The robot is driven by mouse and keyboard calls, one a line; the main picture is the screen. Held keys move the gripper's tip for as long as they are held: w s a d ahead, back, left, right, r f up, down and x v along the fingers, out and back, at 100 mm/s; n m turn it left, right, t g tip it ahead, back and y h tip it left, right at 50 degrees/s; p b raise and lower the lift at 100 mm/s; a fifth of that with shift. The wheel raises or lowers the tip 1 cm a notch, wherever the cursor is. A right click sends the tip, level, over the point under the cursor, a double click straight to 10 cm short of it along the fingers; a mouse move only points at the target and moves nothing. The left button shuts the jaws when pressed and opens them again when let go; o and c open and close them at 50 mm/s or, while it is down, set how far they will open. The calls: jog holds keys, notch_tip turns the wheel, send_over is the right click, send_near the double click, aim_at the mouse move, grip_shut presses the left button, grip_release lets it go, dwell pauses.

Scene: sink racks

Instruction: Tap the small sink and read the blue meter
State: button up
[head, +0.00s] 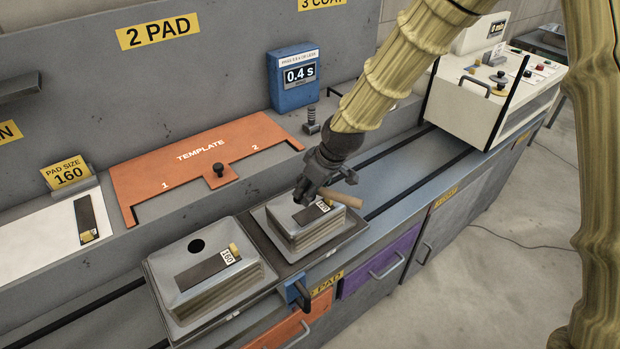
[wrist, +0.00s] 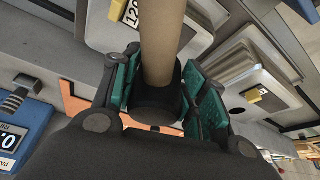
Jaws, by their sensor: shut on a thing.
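The small sink (head: 300,234) lies upside down on a tray, right of a larger sink (head: 215,292) labelled 160. A dark pad with a tag that seems to read 120 lies on the small sink; the tag (wrist: 132,12) also shows in the wrist view. The blue meter (head: 292,92) stands behind, and its display reads 0.4 s. It shows partly in the wrist view (wrist: 22,130). My gripper (head: 312,190) is over the small sink, shut on a wooden rod (head: 343,199) with a dark end (wrist: 158,103). I cannot tell whether the rod touches the sink.
An orange template plate (head: 200,155) lies on the ledge behind the sinks. A blue clamp (head: 297,293) stands at the bench's front edge. A white control box (head: 485,105) is at the back right. Bare bench lies right of the small sink.

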aim_at(313, 200)
jog(key=shift+f+b, duration=2.1)
jog(key=shift+f, duration=0.8)
jog(key=shift+s+f, duration=0.1)
jog(key=shift+f, duration=0.45)
dwell(0.5)
jog(key=shift+r+p, duration=2.35)
jog(key=shift+r, duration=1.2)
jog(key=shift+d, duration=0.15)
